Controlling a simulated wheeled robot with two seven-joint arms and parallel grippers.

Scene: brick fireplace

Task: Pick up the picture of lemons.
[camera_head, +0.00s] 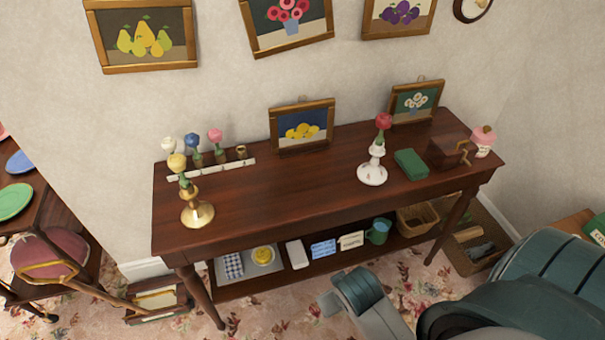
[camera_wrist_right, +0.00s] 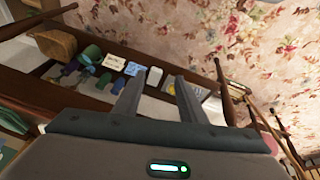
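The picture of lemons (camera_head: 302,127) has a wooden frame and yellow lemons on a dark blue ground. It stands at the back of the dark wooden table (camera_head: 265,190), close to the wall. My right gripper (camera_wrist_right: 157,85) shows in the right wrist view with two fingers apart and nothing between them. It is away from the picture, pointing toward the table's lower shelf and the floor. The picture is not in the right wrist view. In the head view my right arm is at the lower right. My left gripper is not in view.
A brass candlestick (camera_head: 197,208) and several small flower vases stand left on the table. The tabletop before the lemon picture is clear. Several pictures hang above.

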